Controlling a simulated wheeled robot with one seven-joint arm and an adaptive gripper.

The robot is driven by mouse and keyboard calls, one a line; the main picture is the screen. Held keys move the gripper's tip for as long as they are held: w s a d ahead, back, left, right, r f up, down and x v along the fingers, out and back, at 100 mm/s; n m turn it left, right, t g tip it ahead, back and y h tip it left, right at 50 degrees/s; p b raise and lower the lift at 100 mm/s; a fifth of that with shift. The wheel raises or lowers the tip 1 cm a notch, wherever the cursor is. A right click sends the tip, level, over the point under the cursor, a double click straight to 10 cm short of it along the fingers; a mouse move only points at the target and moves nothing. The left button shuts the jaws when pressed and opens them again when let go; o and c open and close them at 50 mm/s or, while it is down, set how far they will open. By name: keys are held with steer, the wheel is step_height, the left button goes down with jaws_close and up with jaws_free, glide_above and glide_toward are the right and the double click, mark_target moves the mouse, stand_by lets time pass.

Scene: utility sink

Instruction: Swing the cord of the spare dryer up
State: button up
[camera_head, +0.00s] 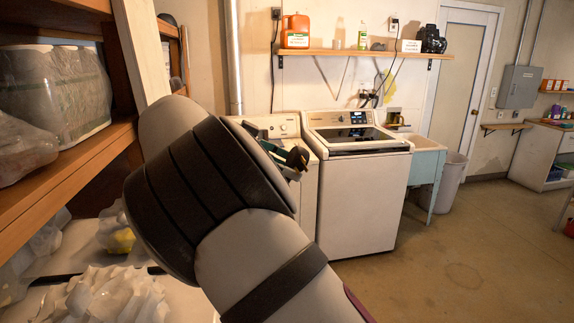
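Two white machines stand side by side against the back wall. The left machine (284,126) is mostly hidden behind my arm; a small part of its top and control panel shows. The right machine (355,200) has a dark lid and a lit display. I cannot tell which one is the spare dryer. A dark cord (273,55) hangs down the wall from an outlet above the left machine. Other dark cords (379,88) hang near the wall behind the right machine. My gripper (297,160) shows only partly past my arm, in front of the left machine; its fingers are unclear.
A wall shelf (365,53) above the machines holds an orange jug (296,31), bottles and a dark appliance (432,39). A sink (424,158) and a bin (449,181) stand right of the machines. Wooden shelving (75,180) is close at left.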

steer(key=shift+r, duration=0.15)
steer(key=v, duration=0.7)
steer(key=shift+a, duration=0.15)
steer(key=shift+s, duration=0.1)
stand_by(0.5)
